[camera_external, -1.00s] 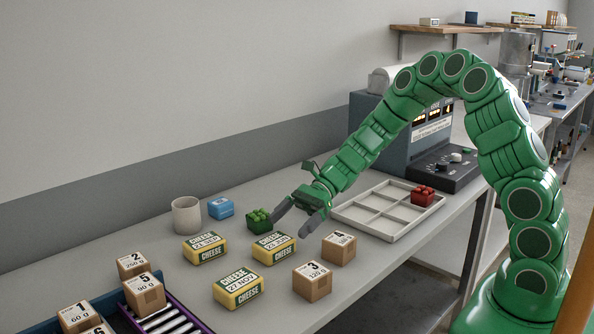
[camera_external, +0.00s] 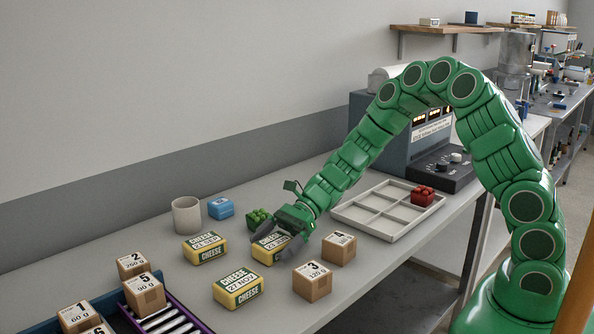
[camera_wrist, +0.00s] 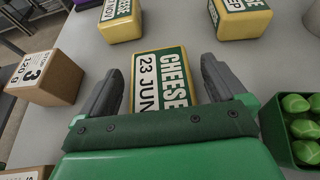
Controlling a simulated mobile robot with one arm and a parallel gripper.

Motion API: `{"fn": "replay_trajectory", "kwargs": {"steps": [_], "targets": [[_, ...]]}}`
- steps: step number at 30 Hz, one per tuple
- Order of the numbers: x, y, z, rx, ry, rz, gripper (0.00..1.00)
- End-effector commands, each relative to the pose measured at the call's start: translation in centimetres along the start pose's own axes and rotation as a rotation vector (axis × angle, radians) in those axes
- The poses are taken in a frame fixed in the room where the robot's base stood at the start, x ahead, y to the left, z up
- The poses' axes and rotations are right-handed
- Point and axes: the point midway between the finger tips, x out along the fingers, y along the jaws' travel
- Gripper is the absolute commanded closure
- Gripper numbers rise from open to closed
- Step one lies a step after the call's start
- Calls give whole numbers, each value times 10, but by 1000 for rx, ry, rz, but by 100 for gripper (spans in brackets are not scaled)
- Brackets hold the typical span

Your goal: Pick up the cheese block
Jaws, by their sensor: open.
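Three yellow cheese blocks with green and white labels lie on the bench. The cheese block marked 23 JUN (camera_wrist: 160,75) is between the fingers of my gripper (camera_wrist: 165,85) in the wrist view, and its near end is hidden by the gripper body. In the external view this cheese block (camera_external: 268,254) is partly covered by my gripper (camera_external: 272,244). My gripper is open, with a finger on each side and gaps to the block. A second cheese block (camera_external: 205,248) lies to the left and a third, marked 27 NOV, (camera_external: 238,289) lies nearer the front.
A green crate (camera_external: 258,218) of green items stands close beside my gripper. Cartons 4 (camera_external: 339,249) and 3 (camera_external: 312,282) stand to the right. A sectioned tray (camera_external: 360,223) holds a red crate (camera_external: 423,195). A cup (camera_external: 186,216) and blue box (camera_external: 220,208) stand behind.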

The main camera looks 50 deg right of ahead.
Motion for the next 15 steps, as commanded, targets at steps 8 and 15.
{"fn": "replay_trajectory", "kwargs": {"steps": [8,15], "targets": [[0,0,0,0,0,-1,27],[0,0,0,0,0,-1,63]]}}
